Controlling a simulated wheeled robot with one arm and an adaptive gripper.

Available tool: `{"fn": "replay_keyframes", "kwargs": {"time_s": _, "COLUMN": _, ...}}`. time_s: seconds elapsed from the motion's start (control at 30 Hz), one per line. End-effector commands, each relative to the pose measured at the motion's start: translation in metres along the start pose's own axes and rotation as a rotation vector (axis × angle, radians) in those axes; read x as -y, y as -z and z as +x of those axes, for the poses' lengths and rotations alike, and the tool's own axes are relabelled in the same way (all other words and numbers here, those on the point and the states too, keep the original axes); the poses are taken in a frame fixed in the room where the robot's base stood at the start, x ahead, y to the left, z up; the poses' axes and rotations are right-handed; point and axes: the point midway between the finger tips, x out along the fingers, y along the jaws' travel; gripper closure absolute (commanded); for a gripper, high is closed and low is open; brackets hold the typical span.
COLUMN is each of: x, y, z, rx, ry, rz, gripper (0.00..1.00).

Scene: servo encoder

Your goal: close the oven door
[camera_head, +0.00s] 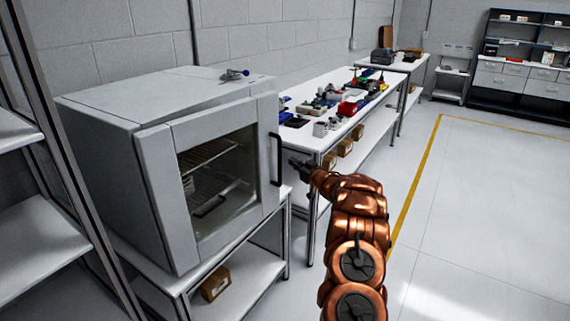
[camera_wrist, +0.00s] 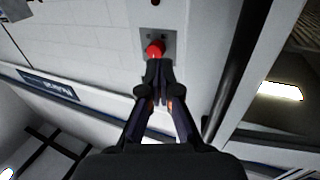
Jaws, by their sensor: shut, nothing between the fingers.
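The oven (camera_head: 110,100) is a large light grey box on a stand at the left of the head view. Its door (camera_head: 262,135) has a grey frame, a dark window and a black vertical handle (camera_head: 277,160) on the right side. My gripper (camera_head: 293,162) is shut and empty, just right of the handle. In the wrist view my fingertips (camera_wrist: 158,66) point at a red round knob (camera_wrist: 155,49) on a grey plate; contact is unclear. A dark bar (camera_wrist: 240,70), likely the handle, runs to their right.
A white workbench (camera_head: 375,95) with parts and tools stands behind my gripper along the wall. A grey shelf (camera_head: 45,240) is close at the left. A small brown box (camera_head: 215,284) lies under the oven. The floor (camera_head: 480,190) at the right is clear.

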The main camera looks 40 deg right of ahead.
Motion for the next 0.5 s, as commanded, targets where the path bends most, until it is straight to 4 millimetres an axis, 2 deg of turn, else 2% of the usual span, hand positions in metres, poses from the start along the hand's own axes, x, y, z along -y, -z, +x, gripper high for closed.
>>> {"fn": "replay_keyframes", "kwargs": {"time_s": 0.1, "x": -0.007, "y": 0.0, "z": -0.015, "rx": -0.001, "ry": -0.002, "rz": -0.001, "gripper": 1.0}}
{"fn": "replay_keyframes", "kwargs": {"time_s": 0.37, "x": -0.014, "y": 0.0, "z": -0.031, "rx": -0.009, "ry": 0.006, "rz": -0.004, "gripper": 1.0}}
{"fn": "replay_keyframes", "kwargs": {"time_s": 0.5, "x": -0.016, "y": -0.001, "z": -0.046, "rx": -0.029, "ry": 0.051, "rz": -0.008, "gripper": 1.0}}
